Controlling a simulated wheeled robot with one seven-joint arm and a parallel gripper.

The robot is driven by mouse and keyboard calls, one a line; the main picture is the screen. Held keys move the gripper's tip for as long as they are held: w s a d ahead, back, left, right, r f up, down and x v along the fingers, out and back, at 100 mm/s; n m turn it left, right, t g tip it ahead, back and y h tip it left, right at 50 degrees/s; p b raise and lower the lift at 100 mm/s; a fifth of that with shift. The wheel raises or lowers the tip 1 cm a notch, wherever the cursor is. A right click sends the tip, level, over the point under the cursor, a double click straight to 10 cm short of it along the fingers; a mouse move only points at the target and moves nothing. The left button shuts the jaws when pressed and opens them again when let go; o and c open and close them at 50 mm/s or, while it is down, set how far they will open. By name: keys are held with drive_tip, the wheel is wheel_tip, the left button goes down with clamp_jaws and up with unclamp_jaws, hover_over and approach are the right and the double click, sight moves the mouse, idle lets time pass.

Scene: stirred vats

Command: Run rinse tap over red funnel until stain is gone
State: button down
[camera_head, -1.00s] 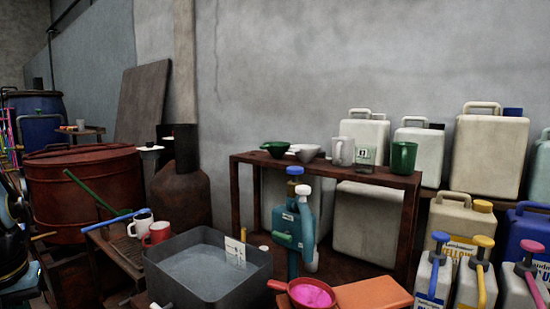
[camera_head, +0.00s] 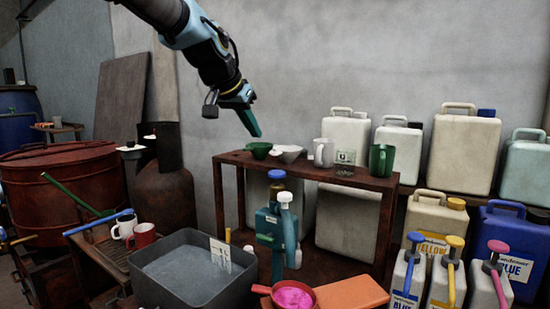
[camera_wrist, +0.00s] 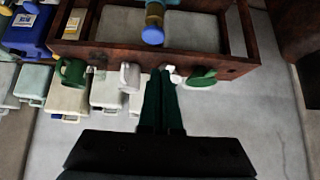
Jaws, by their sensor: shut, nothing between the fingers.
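A red funnel-like vessel (camera_head: 293,296) with a handle stands low at the front in the head view, with bright pink in its bowl. A teal tap (camera_head: 270,222) with a blue cap (camera_head: 277,174) and a white spout (camera_head: 287,215) stands behind it. The spout's outlet is above and behind the red vessel; no water shows. My gripper (camera_head: 258,134) hangs above the back shelf, shut and empty, apart from the tap. In the wrist view my shut fingers (camera_wrist: 163,75) point toward the shelf, and the blue cap (camera_wrist: 152,35) shows beyond them.
The brown shelf (camera_head: 350,178) holds a green bowl (camera_head: 258,150), a white bowl (camera_head: 288,153), a white mug (camera_head: 324,153) and a green mug (camera_head: 381,159). A grey basin (camera_head: 190,290) stands left of the tap. An orange slab (camera_head: 350,293) lies right. Several jugs stand at right.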

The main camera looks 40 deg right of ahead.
drive_tip(key=shift+s+d+r+m, duration=0.3)
drive_tip(key=shift+s+d+r, duration=0.35)
drive_tip(key=shift+d, duration=0.15)
drive_tip(key=p, duration=0.4)
hover_over(280, 171)
drive_tip(key=a, duration=0.2)
drive_tip(key=f, duration=0.7)
drive_tip(key=shift+s+f, duration=0.3)
drive_tip(key=shift+s, duration=0.05)
drive_tip(key=shift+a+f+p, duration=0.25)
drive_tip(key=shift+f+p, duration=0.25)
drive_tip(key=shift+f, duration=1.4)
drive_tip(key=shift+f, duration=0.1)
